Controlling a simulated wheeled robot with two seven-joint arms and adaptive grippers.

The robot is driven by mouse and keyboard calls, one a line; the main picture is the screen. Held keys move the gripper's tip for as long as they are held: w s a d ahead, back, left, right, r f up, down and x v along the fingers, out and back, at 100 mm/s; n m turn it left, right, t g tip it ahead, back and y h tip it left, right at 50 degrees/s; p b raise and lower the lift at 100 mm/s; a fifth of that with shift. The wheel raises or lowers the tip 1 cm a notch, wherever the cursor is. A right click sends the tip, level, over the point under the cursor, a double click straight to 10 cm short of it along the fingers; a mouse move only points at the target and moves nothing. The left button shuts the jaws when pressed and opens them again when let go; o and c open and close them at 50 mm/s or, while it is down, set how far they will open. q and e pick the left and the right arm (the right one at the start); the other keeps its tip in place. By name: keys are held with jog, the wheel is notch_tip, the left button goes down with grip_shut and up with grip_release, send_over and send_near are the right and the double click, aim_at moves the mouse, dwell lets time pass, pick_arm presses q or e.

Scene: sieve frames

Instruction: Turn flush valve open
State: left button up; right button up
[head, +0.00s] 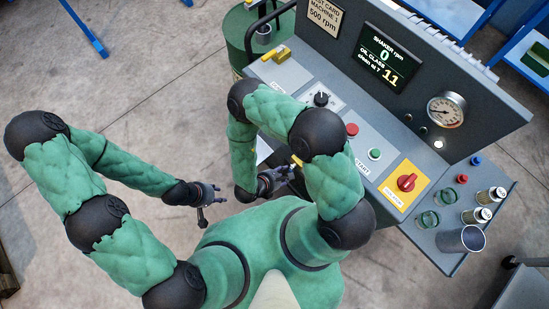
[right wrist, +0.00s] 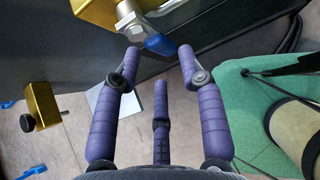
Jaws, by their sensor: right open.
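The flush valve appears to be the brass-coloured body (right wrist: 104,12) with a silver nut and a blue lever handle (right wrist: 160,44) at the top of the right wrist view. My right gripper (right wrist: 162,62) is open, its purple fingers spread below the blue handle. The handle's tip lies between the two upper fingertips; whether any finger touches it is unclear. In the head view my right gripper (head: 280,176) is at the console's front, by a small yellow part (head: 297,160), partly hidden by my arm. My left gripper (head: 206,206) hangs away from the console; its jaw state is unclear.
A side shelf (head: 437,240) holds jars, rings and a cup.

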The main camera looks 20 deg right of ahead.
jog(key=v, duration=0.6)
jog(key=shift+a+r, duration=0.1)
jog(key=shift+a, duration=0.05)
dwell(0.6)
jog(key=w+a+f+m+g+y, duration=0.1)
jog(key=w+a+m+y, duration=0.2)
jog(key=m, duration=0.5)
jog(key=w+f+m+y, duration=0.1)
jog(key=w+m+y, duration=0.1)
jog(key=m+y, duration=0.5)
jog(key=s+r+m+y, duration=0.1)
jog(key=m, duration=0.2)
jog(key=s+r+m+g, duration=0.1)
jog(key=m, duration=0.2)
jog(key=s+r+m+y, duration=0.1)
jog(key=s+m, duration=0.1)
jog(key=m, duration=0.1)
jog(key=shift+d+r+g+y, duration=0.3)
jog(key=shift+d, duration=0.1)
jog(key=shift+s, duration=0.1)
